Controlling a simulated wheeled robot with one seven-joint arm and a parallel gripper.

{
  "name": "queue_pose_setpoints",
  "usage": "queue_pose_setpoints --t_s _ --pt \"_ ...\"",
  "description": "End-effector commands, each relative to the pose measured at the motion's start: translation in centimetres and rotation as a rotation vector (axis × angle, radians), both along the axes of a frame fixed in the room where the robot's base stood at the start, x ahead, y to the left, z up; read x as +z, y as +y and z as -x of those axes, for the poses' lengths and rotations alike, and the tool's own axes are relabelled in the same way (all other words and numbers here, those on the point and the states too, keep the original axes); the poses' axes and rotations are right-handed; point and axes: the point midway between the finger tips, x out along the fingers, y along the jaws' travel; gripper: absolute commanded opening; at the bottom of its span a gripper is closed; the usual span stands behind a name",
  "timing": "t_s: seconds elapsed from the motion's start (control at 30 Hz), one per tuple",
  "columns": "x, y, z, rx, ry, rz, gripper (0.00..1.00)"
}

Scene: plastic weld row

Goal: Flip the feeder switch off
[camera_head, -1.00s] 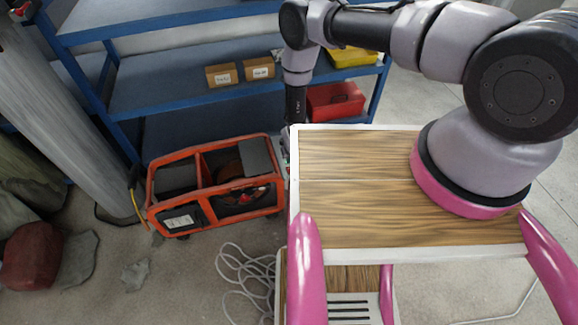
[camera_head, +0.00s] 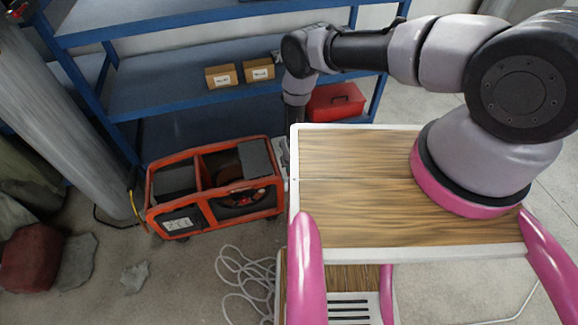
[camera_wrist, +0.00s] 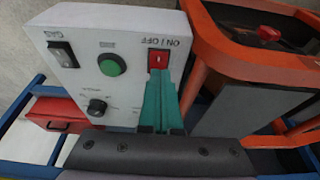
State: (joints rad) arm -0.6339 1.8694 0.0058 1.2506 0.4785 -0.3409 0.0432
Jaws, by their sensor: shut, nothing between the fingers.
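A white control panel (camera_wrist: 75,25) fills the upper left of the wrist view, its lettering upside down. A red rocker switch (camera_wrist: 158,60) marked ON/OFF sits at its right side. My gripper (camera_wrist: 159,76) is shut and empty, its teal fingertips right at the lower edge of the red switch. I cannot tell whether they touch it. The panel also holds a green button (camera_wrist: 111,64), a black rocker switch (camera_wrist: 62,54) and a black knob (camera_wrist: 97,107). In the head view the gripper is mostly hidden behind my tabletop edge.
An orange-framed machine (camera_head: 215,190) stands on the floor beside the panel. Blue shelving (camera_head: 190,75) with cardboard boxes (camera_head: 220,76) and a red bin (camera_head: 335,103) stands behind. A loose cable (camera_head: 240,280) lies on the floor in front.

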Motion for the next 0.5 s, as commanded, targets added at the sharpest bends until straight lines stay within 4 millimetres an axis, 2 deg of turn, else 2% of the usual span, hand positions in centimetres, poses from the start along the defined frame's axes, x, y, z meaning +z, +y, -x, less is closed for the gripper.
queue_pose_setpoints --t_s 0.03,0.27,0.5 --pt "-0.12 0.08 0.67 0.001 0.014 0.003 0.0" --pt "-0.12 0.0 0.51 0.0 0.01 0.003 0.0" --pt "-0.19 -0.26 1.31 0.0 0.012 0.004 0.0"
